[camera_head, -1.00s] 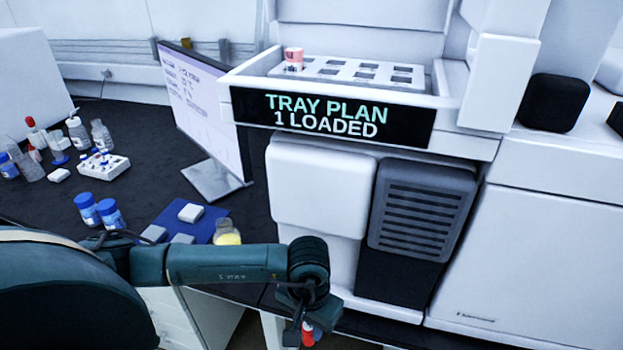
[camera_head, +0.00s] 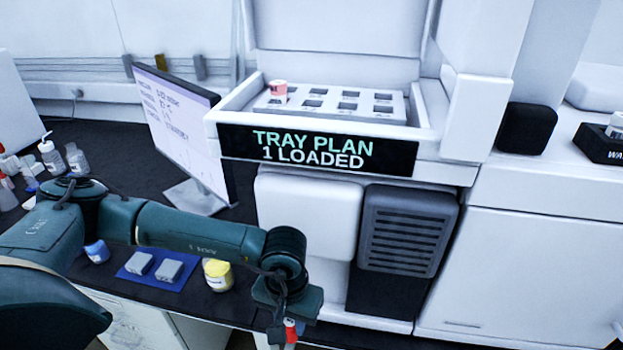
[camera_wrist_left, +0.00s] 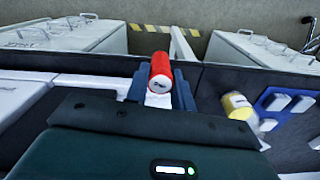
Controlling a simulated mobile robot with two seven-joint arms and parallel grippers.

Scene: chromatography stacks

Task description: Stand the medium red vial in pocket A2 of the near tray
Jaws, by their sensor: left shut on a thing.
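The medium red vial (camera_wrist_left: 161,69) is between the fingers of my left gripper (camera_wrist_left: 158,88) in the left wrist view, its red body and white end showing. In the head view, my left gripper (camera_head: 287,327) hangs low in front of the instrument, and a small red part of the vial (camera_head: 290,324) shows there. The white tray (camera_head: 394,111) sits in the instrument's open bay, above and beyond the gripper. One pink-red capped vial (camera_head: 278,91) stands in its back left pocket; the other visible pockets look empty. Pocket labels are too small to read. My right gripper is not in view.
The display panel (camera_head: 318,150) under the tray reads "TRAY PLAN 1 LOADED". A monitor (camera_head: 180,130) stands left of the bay. A yellow jar (camera_head: 218,275) and a blue mat (camera_head: 152,283) with grey blocks lie near the arm. A raised cover stands behind the tray.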

